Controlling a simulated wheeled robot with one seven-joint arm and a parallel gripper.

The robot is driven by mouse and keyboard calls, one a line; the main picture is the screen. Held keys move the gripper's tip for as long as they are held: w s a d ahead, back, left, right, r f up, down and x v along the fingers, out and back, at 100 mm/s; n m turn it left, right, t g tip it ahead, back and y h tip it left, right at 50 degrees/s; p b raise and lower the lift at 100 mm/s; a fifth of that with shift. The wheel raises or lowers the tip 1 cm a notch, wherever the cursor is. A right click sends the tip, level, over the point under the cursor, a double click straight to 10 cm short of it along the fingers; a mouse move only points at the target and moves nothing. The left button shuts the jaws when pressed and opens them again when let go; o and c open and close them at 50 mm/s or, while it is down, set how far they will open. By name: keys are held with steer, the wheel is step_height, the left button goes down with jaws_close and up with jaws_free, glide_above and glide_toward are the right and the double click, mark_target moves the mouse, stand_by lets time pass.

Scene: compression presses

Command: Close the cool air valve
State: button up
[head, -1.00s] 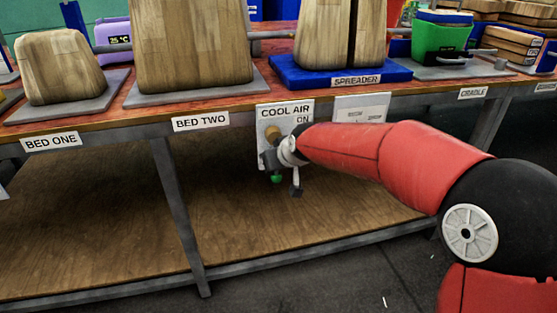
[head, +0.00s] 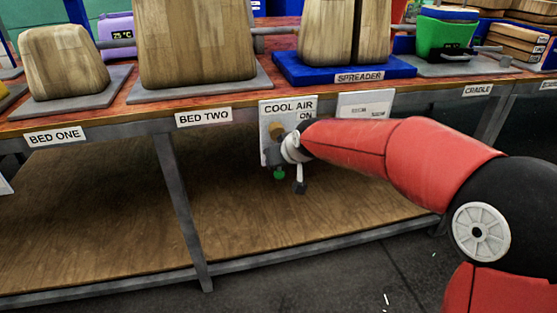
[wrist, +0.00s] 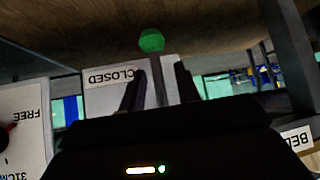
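The cool air valve is on a white panel (head: 272,108) labelled COOL AIR and ON, at the bench's front edge. A brass-coloured part (head: 277,130) shows on the panel. The valve's lever ends in a green ball (head: 279,174), low beneath the panel in the head view. My gripper (head: 277,160) is at the valve and partly hidden by my wrist. In the wrist view, which is upside down, the grey lever (wrist: 158,85) stands between my gripper's (wrist: 158,82) two dark fingers. Gaps show beside the lever, so the fingers are open around it. The green ball (wrist: 151,40) is beyond the fingertips. A CLOSED label (wrist: 110,77) is behind.
A second white plate (head: 364,105) hangs right of the valve panel. A grey table leg (head: 182,210) stands to the left, and a wooden lower shelf (head: 110,215) lies beneath. Wooden blocks and a blue spreader base (head: 340,70) sit on the bench above.

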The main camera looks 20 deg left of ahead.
steer(key=v, duration=0.7)
